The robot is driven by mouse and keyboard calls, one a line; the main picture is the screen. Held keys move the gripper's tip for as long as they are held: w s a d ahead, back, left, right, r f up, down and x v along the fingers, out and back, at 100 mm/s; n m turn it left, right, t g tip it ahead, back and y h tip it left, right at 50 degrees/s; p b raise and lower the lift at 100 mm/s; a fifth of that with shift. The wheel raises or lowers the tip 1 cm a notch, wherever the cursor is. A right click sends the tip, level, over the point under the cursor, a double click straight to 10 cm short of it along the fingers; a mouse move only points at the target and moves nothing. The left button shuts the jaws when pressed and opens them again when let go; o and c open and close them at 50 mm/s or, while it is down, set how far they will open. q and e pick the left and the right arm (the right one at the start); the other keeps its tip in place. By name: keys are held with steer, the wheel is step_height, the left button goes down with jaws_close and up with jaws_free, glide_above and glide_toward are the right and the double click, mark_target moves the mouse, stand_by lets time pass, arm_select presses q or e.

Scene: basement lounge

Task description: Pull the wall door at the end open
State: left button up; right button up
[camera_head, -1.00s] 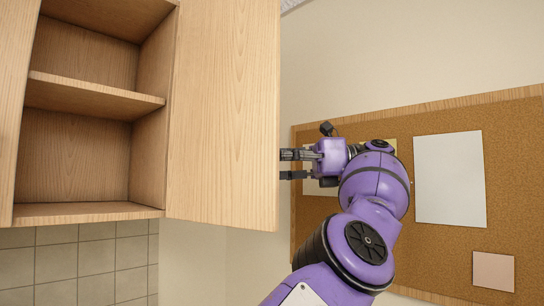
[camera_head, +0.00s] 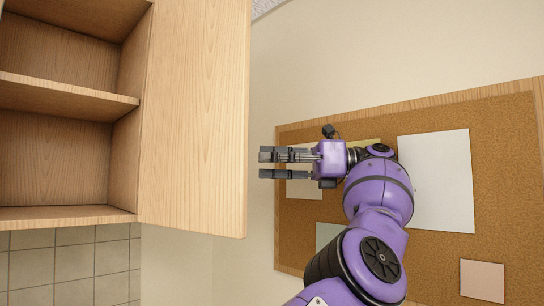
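The wall cabinet's wooden door (camera_head: 195,120) stands swung open, its flat panel to the right of the open cabinet (camera_head: 70,125). Two bare shelf spaces show inside the cabinet. A narrow strip of wall shows between the fingertips and the door edge. No handle shows on this face of the door.
A corkboard (camera_head: 510,170) with several pinned papers hangs on the wall behind my purple arm. Grey tiles (camera_head: 70,265) cover the wall below the cabinet. The wall area above the gripper is clear.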

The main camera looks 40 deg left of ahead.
steer(key=shift+s+f, duration=0.3)
steer(key=shift+f, duration=0.05)
steer(key=shift+w, duration=0.15)
stand_by(0.3)
